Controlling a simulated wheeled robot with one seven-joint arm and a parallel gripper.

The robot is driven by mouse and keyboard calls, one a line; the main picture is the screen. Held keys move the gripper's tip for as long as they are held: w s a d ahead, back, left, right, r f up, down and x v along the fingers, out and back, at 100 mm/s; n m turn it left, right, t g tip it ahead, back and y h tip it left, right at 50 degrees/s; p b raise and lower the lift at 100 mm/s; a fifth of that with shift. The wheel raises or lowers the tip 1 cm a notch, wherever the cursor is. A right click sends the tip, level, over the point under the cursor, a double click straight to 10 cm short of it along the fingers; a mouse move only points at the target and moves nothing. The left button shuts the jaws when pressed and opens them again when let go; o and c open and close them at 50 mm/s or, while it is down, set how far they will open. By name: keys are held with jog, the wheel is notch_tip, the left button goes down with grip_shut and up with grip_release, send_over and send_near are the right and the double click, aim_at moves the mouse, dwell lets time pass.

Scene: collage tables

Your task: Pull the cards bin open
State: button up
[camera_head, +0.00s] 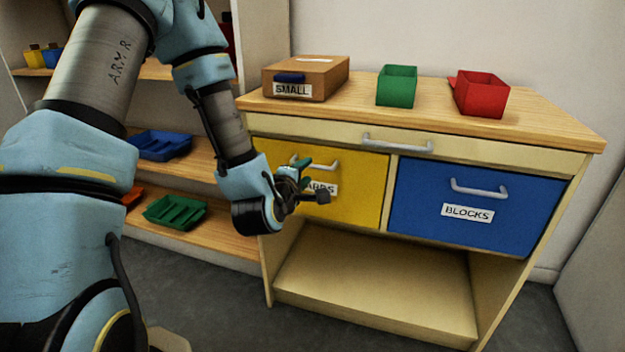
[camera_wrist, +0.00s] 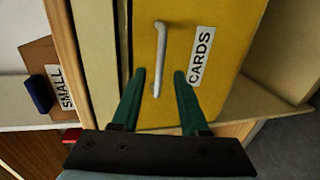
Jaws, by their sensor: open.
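The yellow cards bin (camera_head: 345,195) sits shut in the left bay of the wooden cabinet, with a grey bar handle (camera_head: 322,166) near its top. Its white CARDS label is partly hidden by my gripper in the head view. My gripper (camera_head: 312,178) is in front of the bin's left part. In the wrist view, the green fingers of my gripper (camera_wrist: 159,74) are open and point at the yellow front (camera_wrist: 223,40). The handle (camera_wrist: 160,60) lies between the fingertips in that picture; I cannot tell the remaining depth. No contact is visible.
The blue BLOCKS bin (camera_head: 475,205) is shut at the right. A thin drawer with its handle (camera_head: 398,143) lies above. A SMALL box (camera_head: 322,78), green bin (camera_head: 397,86) and red bin (camera_head: 481,93) stand on top. A shelf with trays (camera_head: 176,212) stands at left.

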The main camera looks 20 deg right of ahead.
aim_at(312, 167)
jog(key=shift+x, duration=2.8)
grip_shut()
